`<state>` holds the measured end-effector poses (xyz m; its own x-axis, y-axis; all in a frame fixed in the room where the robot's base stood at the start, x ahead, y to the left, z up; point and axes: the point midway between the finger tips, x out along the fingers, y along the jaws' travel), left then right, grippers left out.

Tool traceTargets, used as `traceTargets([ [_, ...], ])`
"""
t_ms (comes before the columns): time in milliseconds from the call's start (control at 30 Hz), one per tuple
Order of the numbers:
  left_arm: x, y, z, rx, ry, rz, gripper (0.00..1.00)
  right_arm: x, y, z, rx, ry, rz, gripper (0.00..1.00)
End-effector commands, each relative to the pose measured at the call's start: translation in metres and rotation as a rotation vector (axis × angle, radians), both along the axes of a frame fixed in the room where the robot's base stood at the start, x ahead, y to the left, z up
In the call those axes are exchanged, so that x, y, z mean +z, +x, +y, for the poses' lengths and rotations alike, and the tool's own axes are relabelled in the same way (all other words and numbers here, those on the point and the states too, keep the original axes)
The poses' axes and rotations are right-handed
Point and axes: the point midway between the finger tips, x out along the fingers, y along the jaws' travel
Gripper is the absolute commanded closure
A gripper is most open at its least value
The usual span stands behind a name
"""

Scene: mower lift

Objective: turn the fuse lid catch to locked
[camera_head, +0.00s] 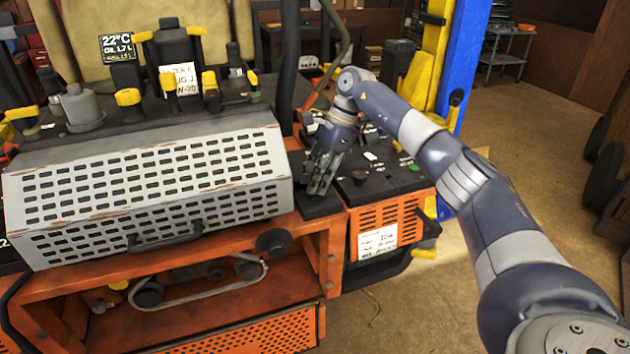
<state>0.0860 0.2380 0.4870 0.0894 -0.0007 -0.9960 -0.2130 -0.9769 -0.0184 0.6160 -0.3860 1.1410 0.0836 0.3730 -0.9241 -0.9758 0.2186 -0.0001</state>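My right gripper (320,188) points down over the dark control panel (378,178) on the right side of the orange machine. Its fingertips are at or just above a black block or lid (320,207) at the panel's left end. I cannot tell whether they touch it. The fingers look close together, but their gap is not clear. The fuse lid catch cannot be made out; the gripper may hide it. My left gripper is not in view.
A perforated grey cover (150,180) with a handle stands left of the gripper. Yellow-capped levers (130,97) rise behind it. A dark upright post (288,60) and a blue and yellow column (460,60) stand behind. The floor at right is open.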

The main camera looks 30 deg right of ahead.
Motion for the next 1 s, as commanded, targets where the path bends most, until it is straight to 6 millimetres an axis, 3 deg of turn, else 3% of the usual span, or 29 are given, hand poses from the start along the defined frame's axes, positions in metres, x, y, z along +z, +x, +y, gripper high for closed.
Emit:
traceTargets([
  [300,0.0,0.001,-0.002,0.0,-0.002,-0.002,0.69,0.062,-0.005,-0.026,-0.005,0.002,-0.006,0.74],
  [500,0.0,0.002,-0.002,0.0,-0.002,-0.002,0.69,0.092,-0.008,-0.038,-0.004,0.002,-0.005,0.74],
  [700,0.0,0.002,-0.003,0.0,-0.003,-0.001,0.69,0.102,-0.009,-0.042,-0.001,0.0,-0.003,0.74],
  [1000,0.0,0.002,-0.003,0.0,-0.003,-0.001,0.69,0.103,-0.009,-0.043,-0.001,0.0,-0.003,0.74],
])
